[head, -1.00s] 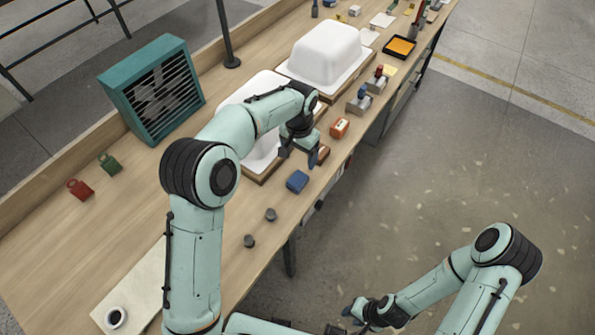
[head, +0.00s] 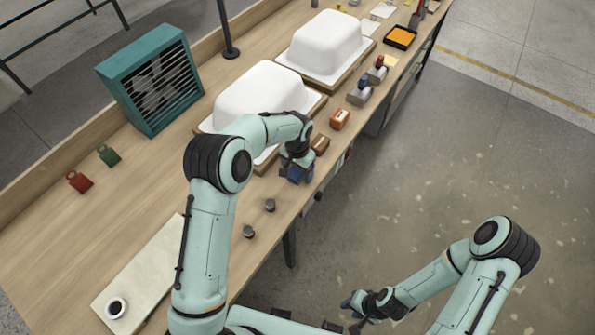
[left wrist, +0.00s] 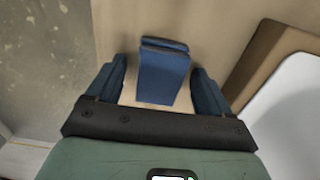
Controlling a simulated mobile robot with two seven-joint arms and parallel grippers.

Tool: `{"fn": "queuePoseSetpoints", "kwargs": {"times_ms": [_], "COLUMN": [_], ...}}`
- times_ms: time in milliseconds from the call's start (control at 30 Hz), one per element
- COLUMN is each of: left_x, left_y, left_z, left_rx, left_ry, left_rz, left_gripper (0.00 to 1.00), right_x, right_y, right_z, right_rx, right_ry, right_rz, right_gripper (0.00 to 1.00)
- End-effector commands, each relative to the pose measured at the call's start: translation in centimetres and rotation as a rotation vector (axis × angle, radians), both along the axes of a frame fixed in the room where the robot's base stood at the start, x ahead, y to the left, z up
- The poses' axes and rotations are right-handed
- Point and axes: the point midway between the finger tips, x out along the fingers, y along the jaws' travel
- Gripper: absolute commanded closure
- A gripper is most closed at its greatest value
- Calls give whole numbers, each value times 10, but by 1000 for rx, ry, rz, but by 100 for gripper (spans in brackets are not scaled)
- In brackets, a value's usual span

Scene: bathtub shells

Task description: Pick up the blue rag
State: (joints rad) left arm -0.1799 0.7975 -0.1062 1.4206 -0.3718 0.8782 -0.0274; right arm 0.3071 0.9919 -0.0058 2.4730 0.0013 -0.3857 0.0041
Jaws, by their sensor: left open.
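The blue rag (left wrist: 162,75) is a folded blue block on the wooden bench top. In the left wrist view it lies between the two spread fingers of my left gripper (left wrist: 160,88), with a gap on each side. In the head view my left gripper (head: 296,172) is low over the bench's front edge and mostly covers the rag, so the two are hard to tell apart there. My left gripper is open and holds nothing. My right gripper (head: 350,309) hangs over the floor, away from the bench; its fingers are too small to read.
A white tub shell (head: 258,92) on a wooden base stands close beside my left gripper, with another (head: 325,45) behind it. Two grey knobs (head: 269,205) sit toward the front. A teal fan (head: 152,80) stands at the back.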

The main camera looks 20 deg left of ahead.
Motion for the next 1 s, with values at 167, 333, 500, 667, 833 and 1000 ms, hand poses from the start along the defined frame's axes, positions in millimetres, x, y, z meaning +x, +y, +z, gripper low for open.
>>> {"fn": "queuePoseSetpoints", "kwargs": {"times_ms": [167, 333, 500, 667, 833, 1000], "left_x": [0, 0, 0, 0, 1, 2], "left_y": [0, 0, 0, 0, -1, -1], "left_z": [0, 0, 0, 3, 26, 71], "left_rx": [0, 0, 0, 0, -2, -3], "left_ry": [0, 0, 0, -1, -5, -8], "left_rz": [0, 0, 0, 0, -1, -1], "left_gripper": [19, 74, 75, 75, 75, 75], "right_x": [0, 0, 0, 0, 1, 3], "right_y": [0, 0, 0, 0, 0, 0], "right_z": [0, 0, 0, 0, 1, 4], "right_rx": [0, 0, 0, 0, 0, 0], "right_ry": [0, 0, 0, 0, -1, -3], "right_rz": [0, 0, 0, 0, 0, 0], "right_gripper": [63, 63, 63, 63, 63, 63]}}
